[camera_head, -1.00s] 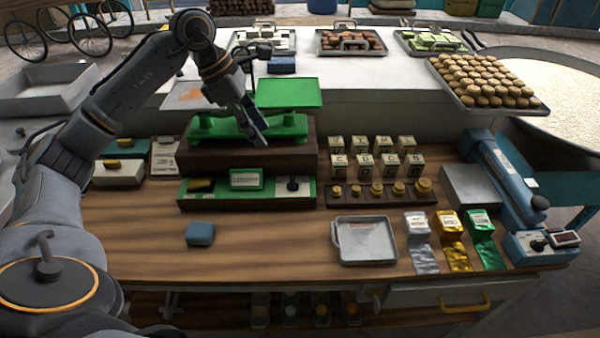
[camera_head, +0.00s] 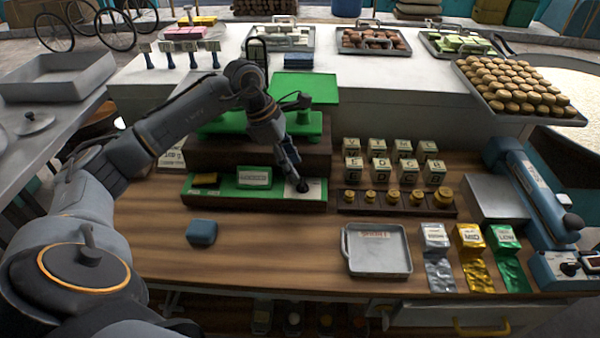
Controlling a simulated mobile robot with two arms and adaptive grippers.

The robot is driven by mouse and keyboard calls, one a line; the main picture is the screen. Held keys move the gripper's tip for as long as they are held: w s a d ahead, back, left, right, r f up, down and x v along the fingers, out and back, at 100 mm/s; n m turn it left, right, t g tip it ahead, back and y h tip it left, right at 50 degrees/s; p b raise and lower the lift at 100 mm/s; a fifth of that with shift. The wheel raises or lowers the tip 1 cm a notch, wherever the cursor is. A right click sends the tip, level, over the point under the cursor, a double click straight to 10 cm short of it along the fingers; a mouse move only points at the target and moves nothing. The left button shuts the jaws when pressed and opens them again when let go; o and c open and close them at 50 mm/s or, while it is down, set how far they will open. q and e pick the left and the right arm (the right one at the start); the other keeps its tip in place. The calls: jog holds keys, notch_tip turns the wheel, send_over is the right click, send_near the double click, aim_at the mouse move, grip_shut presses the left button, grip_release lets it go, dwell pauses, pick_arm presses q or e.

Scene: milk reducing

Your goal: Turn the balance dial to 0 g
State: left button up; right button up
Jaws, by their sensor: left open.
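The green balance (camera_head: 255,122) stands on a dark wooden block, with a flat green pan (camera_head: 305,86) at its upper right. Below it is a green front panel (camera_head: 225,192) with a labelled display plate (camera_head: 254,177). The small dark balance dial (camera_head: 302,187) is on a white plate at the panel's right end. My left gripper (camera_head: 297,178) points down with its tips right at the dial; it is open, and I cannot tell whether it touches the dial. The dial's reading is too small to make out. My right gripper is not in view.
A blue block (camera_head: 202,232) and a grey metal tray (camera_head: 377,250) lie on the wooden bench. Lettered blocks (camera_head: 390,162) and a row of brass weights (camera_head: 395,197) stand right of the panel. The bench's front middle is clear.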

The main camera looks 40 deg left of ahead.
aim_at(303, 181)
pick_arm(q)
jog(key=shift+p+x, duration=0.55)
jog(key=shift+x, duration=2.1)
jog(key=shift+w, duration=0.1)
jog(key=c, duration=0.9)
